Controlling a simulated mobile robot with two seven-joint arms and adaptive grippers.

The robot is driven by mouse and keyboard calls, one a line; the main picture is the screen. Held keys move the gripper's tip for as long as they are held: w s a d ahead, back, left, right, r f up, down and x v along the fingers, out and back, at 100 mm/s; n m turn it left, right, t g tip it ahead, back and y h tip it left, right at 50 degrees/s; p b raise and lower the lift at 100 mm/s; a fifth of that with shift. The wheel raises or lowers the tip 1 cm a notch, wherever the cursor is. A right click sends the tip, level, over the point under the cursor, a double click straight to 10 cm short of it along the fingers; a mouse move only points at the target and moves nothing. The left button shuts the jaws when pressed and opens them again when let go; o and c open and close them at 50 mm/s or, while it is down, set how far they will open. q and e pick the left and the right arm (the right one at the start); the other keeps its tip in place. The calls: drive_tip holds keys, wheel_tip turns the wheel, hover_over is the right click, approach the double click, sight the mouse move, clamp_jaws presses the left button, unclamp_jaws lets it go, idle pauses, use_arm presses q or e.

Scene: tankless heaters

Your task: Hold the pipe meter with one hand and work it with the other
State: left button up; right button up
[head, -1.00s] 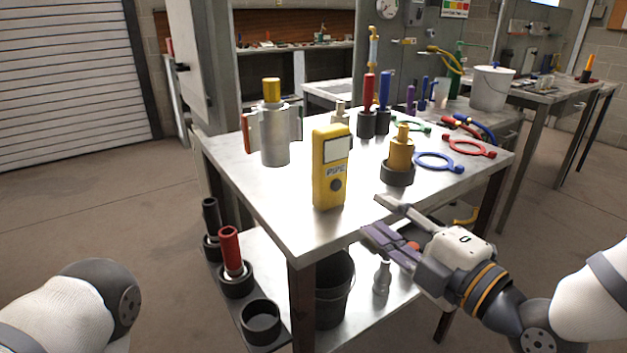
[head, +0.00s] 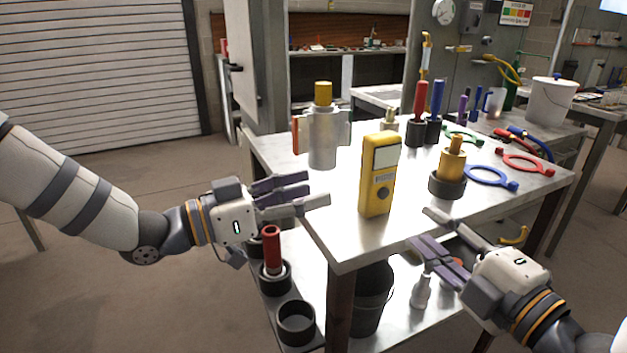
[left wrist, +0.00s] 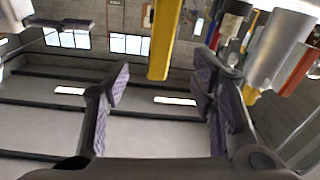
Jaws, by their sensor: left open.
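The yellow pipe meter (head: 372,185) stands upright near the front corner of the metal table, its screen and dark round knob showing. My left gripper (head: 317,189) is open and empty, left of the meter and apart from it, fingers pointing toward it. In the left wrist view, which looks upside down, the meter (left wrist: 163,40) shows beyond the gap between the two open purple-padded fingers (left wrist: 165,78). My right gripper (head: 420,228) is open and empty at the table's front edge, right of the meter and apart from it.
A silver cylinder with a yellow top (head: 322,135) stands behind the meter on the table (head: 330,235). A bucket (head: 372,300) sits below.

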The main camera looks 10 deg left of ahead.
sight(381, 155)
use_arm(q)
drive_tip(key=w+d+r, duration=0.1)
drive_tip(key=w+d, duration=0.2)
drive_tip(key=w+d+r+m, duration=0.1)
drive_tip(key=w+d, duration=0.2)
drive_tip(key=d, duration=0.1)
drive_tip(key=w+d+r+m, duration=0.1)
drive_tip(key=w+d, duration=0.2)
drive_tip(key=d, duration=0.1)
drive_tip(key=shift+r+g, duration=0.1)
drive_tip(key=shift+g, duration=0.2)
clamp_jaws()
use_arm(e)
clamp_jaws()
idle(0.5)
